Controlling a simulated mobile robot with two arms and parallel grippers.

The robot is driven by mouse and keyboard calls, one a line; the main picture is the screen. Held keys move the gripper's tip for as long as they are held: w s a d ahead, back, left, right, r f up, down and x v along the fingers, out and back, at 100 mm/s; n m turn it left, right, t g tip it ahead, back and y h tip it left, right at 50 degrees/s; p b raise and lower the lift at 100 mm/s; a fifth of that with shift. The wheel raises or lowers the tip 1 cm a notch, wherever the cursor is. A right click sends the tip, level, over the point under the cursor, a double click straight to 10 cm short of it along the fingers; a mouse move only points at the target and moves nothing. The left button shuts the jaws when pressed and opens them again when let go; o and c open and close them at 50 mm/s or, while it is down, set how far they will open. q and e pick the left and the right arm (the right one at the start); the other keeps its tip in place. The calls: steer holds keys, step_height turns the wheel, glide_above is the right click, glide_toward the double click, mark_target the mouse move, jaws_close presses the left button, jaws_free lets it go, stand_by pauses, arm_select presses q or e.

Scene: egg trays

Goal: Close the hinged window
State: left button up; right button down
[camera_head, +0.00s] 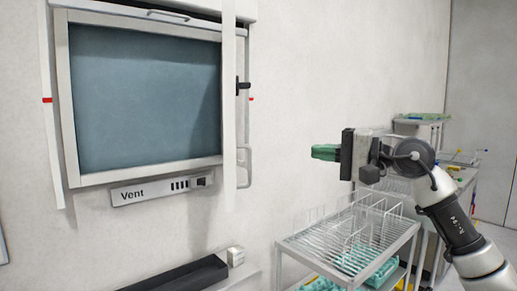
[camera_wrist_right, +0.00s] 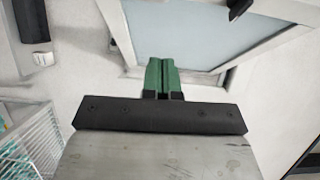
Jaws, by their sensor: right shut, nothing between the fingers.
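The hinged window (camera_head: 146,168), a pale frame around a blue-grey pane, is on the wall at the upper left in the head view. I cannot tell how far it stands from its surround. A black handle (camera_head: 243,86) sits just right of it. My right gripper (camera_head: 314,152) is shut and empty, its green fingers pointing left toward the window, with a clear gap between them in the head view. In the right wrist view the green fingertips (camera_wrist_right: 162,62) overlap the lower edge of the window frame (camera_wrist_right: 128,50); contact cannot be told. My left gripper is not in view.
A "Vent" panel (camera_head: 160,189) is on the wall below the window. A wire rack (camera_head: 335,238) on a cart stands below my right arm. A dark tray (camera_head: 180,274) lies at the bottom. The wall between window and gripper is mostly clear.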

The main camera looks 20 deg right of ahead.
arm_select(q)
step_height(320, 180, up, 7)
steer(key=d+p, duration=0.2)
steer(key=p, duration=0.4)
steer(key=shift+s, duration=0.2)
arm_select(e)
steer(key=s+a+x, duration=0.1)
steer(key=x, duration=1.1)
steer(key=shift+s+a+f, duration=0.15)
steer(key=shift+s+a, duration=0.15)
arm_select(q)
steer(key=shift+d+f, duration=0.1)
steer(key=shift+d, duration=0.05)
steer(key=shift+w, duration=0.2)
